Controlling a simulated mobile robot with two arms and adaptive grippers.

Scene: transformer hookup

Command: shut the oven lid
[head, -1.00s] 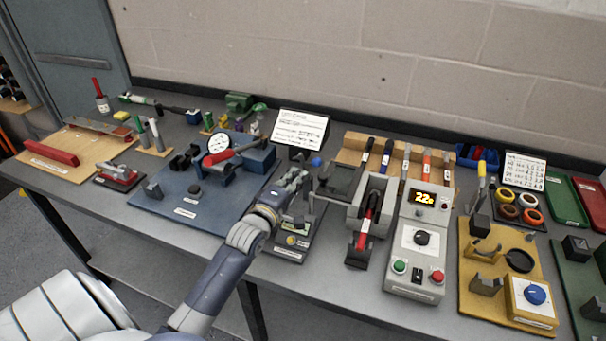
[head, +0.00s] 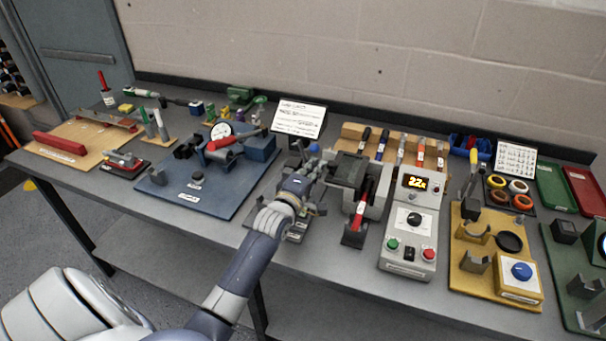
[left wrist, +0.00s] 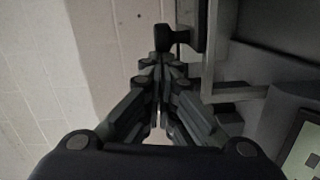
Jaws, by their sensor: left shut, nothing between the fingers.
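The oven (head: 377,201) is a small grey box on the bench, left of the controller with the lit yellow display. Its dark lid (head: 347,169) stands raised at the box's left side; its exact angle is hard to tell. My left gripper (head: 316,163) is beside the lid, on its left, shut and empty. Contact with the lid cannot be made out. In the left wrist view the gripper's fingers (left wrist: 160,68) are together, with a dark knob-like part just beyond the tips. My right gripper is not in view.
The controller (head: 411,222) stands right of the oven. A red-handled tool (head: 358,214) lies at the oven's front. A rack of upright tools (head: 400,147) is behind. A blue board (head: 197,190) with fixtures lies left, and a yellow board (head: 470,262) right.

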